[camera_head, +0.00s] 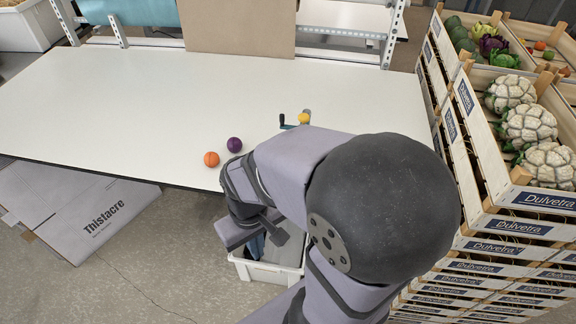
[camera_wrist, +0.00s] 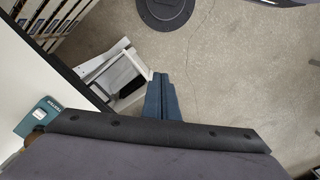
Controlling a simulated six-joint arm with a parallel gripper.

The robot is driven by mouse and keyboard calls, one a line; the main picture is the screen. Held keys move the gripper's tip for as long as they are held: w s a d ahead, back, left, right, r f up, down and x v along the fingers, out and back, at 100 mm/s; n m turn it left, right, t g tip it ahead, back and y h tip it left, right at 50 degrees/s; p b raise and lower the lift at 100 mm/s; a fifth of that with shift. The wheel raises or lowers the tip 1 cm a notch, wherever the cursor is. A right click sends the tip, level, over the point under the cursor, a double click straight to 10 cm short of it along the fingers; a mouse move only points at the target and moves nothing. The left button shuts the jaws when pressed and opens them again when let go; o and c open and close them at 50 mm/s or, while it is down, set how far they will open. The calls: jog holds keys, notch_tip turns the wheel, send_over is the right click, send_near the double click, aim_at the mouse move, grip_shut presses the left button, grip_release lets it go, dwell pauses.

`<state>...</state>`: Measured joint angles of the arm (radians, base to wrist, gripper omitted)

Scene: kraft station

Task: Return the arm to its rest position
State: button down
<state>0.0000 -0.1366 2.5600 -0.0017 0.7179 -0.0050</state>
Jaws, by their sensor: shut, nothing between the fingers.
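My arm (camera_head: 300,165) is folded in front of the table in the head view and covers part of the table's front edge. My gripper (camera_head: 256,246) points down past the table's front edge, over or beside a white bin. Its blue fingers show in the wrist view (camera_wrist: 161,80), side by side and shut with nothing between them. In the wrist view they hang above the grey floor, just right of the white bin (camera_wrist: 98,72). I cannot tell how high they are.
An orange ball (camera_head: 211,159) and a purple ball (camera_head: 234,144) lie near the front edge of the white table (camera_head: 110,90). A yellow item (camera_head: 303,118) sits behind my arm. Stacked crates (camera_head: 500,222) stand close on the right. A cardboard box (camera_head: 85,215) stands at left.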

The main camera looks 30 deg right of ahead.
jog(key=c, duration=2.5)
grip_release()
jog(key=o, duration=1)
jog(key=shift+d+r, duration=0.1)
jog(key=shift+d, duration=0.15)
jog(key=o, duration=1.5)
jog(key=d+m, duration=0.1)
jog(key=s+d+p, duration=0.1)
jog(key=d+m, duration=0.1)
jog(key=d, duration=0.1)
jog(key=shift+s+f+m+g, duration=0.2)
jog(key=shift+s+m+g, duration=0.1)
jog(key=shift+s+g, duration=0.1)
jog(key=w+d+r+m+t+y+p, duration=0.15)
jog(key=w+d+m, duration=0.25)
jog(key=d, duration=0.8)
jog(key=w+d+r+m+p, duration=0.15)
jog(key=w+d+m, duration=0.3)
jog(key=d, duration=0.75)
jog(key=w+r+n+t+y, duration=0.1)
jog(key=w+r+n+t, duration=0.1)
jog(key=w+r, duration=0.5)
jog(key=shift+w+r+y, duration=0.3)
jog(key=shift+r+y, duration=0.05)
jog(key=shift+r, duration=0.45)
